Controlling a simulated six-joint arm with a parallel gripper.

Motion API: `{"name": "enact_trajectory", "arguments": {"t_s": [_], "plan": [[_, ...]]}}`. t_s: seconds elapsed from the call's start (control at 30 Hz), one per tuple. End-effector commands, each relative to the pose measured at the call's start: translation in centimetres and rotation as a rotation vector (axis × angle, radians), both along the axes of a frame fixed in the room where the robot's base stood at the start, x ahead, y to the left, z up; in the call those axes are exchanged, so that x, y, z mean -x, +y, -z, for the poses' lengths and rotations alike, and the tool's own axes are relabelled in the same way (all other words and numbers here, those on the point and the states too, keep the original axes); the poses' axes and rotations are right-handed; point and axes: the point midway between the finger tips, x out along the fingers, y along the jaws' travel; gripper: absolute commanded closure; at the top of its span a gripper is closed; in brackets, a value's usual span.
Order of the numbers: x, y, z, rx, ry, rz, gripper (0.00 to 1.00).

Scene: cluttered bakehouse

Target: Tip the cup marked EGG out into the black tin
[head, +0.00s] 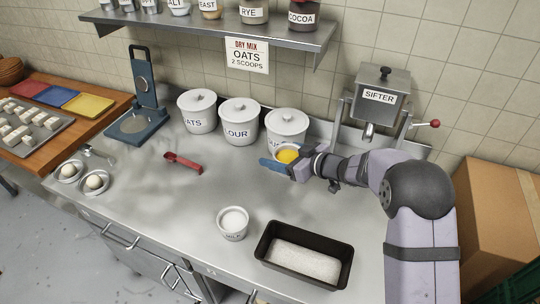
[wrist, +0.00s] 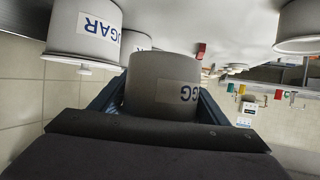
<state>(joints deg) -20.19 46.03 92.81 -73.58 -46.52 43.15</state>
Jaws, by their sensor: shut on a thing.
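The cup marked EGG (wrist: 165,85) is between my gripper's jaws in the wrist view, its label upside down there. In the head view the egg cup (head: 287,155) shows yellow contents and looks upright, beside the sugar canister. My gripper (head: 278,168) is shut on it; its fingers hide part of the cup, and I cannot tell whether its base touches the counter. The black tin (head: 312,243) stands at the front of the counter, below and apart from my gripper, with a whitish layer in it.
A small cup of white contents (head: 233,223) stands left of the tin. Lidded canisters, including sugar (head: 287,125) and flour (head: 239,121), line the back. The sifter (head: 380,97) is behind my arm. A red scoop (head: 183,162) lies left. Counter between gripper and tin looks clear.

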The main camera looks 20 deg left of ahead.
Motion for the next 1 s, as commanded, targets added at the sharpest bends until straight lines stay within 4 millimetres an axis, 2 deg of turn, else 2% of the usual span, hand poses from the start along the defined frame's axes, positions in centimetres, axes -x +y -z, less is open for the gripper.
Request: {"name": "enact_trajectory", "arguments": {"t_s": [0.03, 0.2, 0.3, 0.47, 0.57, 0.67, 0.87, 1.0], "plan": [[-0.7, -1.1, -1.4, -0.001, 0.001, 0.02, 0.6], [-2.4, -5.0, -2.6, -0.001, 0.005, 0.091, 0.6], [-2.5, -7.5, -2.3, 0.0, 0.006, 0.126, 0.6], [-0.8, -10.8, -0.9, 0.001, 0.009, 0.134, 0.6], [1.3, -12.4, -0.1, 0.001, 0.01, 0.107, 0.6], [4.7, -13.3, 0.8, -0.001, 0.008, 0.03, 0.6], [12.2, -12.6, 2.2, -0.004, 0.002, -0.212, 0.6], [16.4, -12.0, 1.4, -0.004, -0.002, -0.384, 0.6]]}}
